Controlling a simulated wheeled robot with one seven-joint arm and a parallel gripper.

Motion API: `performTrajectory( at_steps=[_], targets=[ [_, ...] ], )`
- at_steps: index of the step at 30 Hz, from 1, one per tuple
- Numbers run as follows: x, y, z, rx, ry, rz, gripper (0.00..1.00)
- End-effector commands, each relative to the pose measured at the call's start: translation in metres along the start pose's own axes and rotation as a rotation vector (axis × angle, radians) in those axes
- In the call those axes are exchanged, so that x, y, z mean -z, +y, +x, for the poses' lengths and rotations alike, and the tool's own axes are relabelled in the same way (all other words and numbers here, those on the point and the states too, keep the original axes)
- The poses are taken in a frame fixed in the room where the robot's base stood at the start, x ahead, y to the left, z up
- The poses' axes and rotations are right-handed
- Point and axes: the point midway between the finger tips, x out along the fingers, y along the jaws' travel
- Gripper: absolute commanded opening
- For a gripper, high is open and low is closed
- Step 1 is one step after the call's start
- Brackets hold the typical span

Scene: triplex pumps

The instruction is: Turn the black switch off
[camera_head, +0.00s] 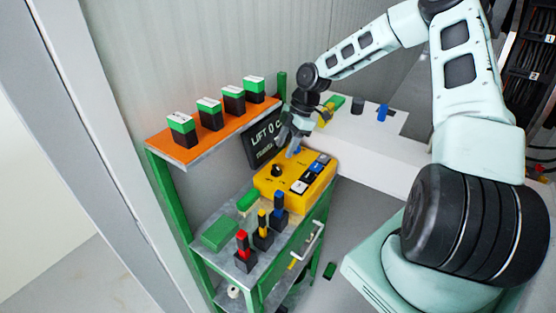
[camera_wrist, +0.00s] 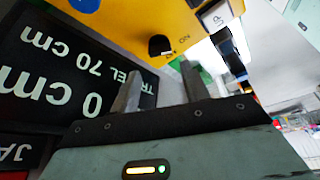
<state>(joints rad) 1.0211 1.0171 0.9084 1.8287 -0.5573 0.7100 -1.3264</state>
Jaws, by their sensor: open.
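The black switch (camera_head: 277,170) is a knob on the top face of a yellow control box (camera_head: 268,184). In the wrist view the black switch (camera_wrist: 160,45) stands on the yellow panel, with the letters "ON" beside it. My gripper (camera_head: 295,148) is above the back edge of the box, near the switch. In the wrist view my gripper (camera_wrist: 162,85) has its two fingers apart with nothing between them. The fingertips point toward the switch and appear apart from it. A blue button (camera_wrist: 85,4) shows on the same panel.
A black display (camera_head: 264,142) with white text stands behind the box, close to my gripper. An orange shelf (camera_head: 170,148) holds several green-and-black blocks. Red, yellow and blue levers (camera_head: 262,228) stand in front of the box. A white surface (camera_head: 375,140) lies to the right.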

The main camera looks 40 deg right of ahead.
Motion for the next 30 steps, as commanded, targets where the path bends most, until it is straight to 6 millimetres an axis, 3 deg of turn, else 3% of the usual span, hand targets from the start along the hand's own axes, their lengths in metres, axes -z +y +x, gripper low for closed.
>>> performTrajectory(
  at_steps=[6, 10, 15, 24, 27, 30],
  targets=[
    [0.002, -0.001, 0.041, 0.004, 0.001, -0.002, 0.45],
    [0.002, -0.001, 0.059, 0.003, 0.001, -0.001, 0.45],
    [0.001, -0.001, 0.07, 0.001, 0.0, 0.001, 0.45],
    [0.0, -0.001, 0.072, 0.0, -0.001, 0.0, 0.45],
    [0.0, -0.001, 0.072, 0.0, -0.001, 0.0, 0.18],
    [0.0, -0.001, 0.071, 0.001, -0.001, 0.0, 0.13]
  ],
)
